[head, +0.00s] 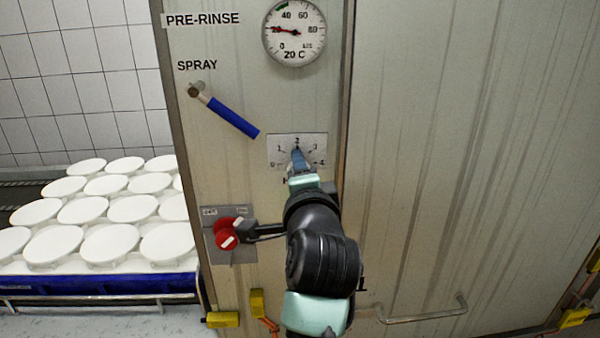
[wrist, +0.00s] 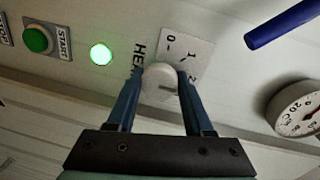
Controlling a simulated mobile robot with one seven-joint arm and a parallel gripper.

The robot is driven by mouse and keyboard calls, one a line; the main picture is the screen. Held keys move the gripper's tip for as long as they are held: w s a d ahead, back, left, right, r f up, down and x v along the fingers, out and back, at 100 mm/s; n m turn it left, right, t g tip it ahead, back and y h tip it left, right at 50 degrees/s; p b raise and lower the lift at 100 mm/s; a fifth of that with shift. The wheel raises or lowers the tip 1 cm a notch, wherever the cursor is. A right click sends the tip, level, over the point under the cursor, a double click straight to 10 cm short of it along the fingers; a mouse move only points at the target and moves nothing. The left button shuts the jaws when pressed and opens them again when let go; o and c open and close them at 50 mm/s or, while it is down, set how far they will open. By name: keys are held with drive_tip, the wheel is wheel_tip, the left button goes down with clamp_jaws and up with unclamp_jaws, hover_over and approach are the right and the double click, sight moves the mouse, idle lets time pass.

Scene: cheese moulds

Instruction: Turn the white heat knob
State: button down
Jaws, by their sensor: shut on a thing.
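The white heat knob (wrist: 160,86) is round and sits between the two blue fingers of my gripper (wrist: 160,74) in the wrist view. The fingers are shut on its sides. Its number plate (wrist: 190,52) lies just behind it, with part of the lettering hidden by a finger. In the head view, my gripper (head: 298,160) reaches the plate (head: 276,155), which is marked 0 to 4, and hides the knob. I cannot tell which number the knob points to.
A blue-handled spray lever (head: 233,118) hangs at upper left. A round gauge (head: 294,32) is above, its needle near 20. A red switch (head: 226,233) is close to my arm. In the wrist view are a green START button (wrist: 37,40) and a lit green lamp (wrist: 101,54).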

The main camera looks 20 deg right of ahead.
drive_tip(key=shift+f, duration=0.2)
drive_tip(key=shift+c, duration=1.6)
unclamp_jaws()
drive_tip(key=shift+r, duration=0.15)
drive_tip(key=b+v, duration=0.4)
drive_tip(key=v, duration=0.9)
drive_tip(key=s+a+r+n+t+y, duration=0.2)
drive_tip(key=s+a+r+n+t, duration=0.2)
drive_tip(key=a+r+n, duration=0.3)
drive_tip(key=s+a+r+n+t+y, duration=0.2)
drive_tip(key=s+a+r+n+t, duration=0.3)
drive_tip(key=r+n, duration=0.7)
drive_tip(key=a+r+t, duration=0.2)
drive_tip(key=a+r, duration=0.1)
drive_tip(key=shift+a+y, duration=0.25)
drive_tip(key=shift+y, duration=0.05)
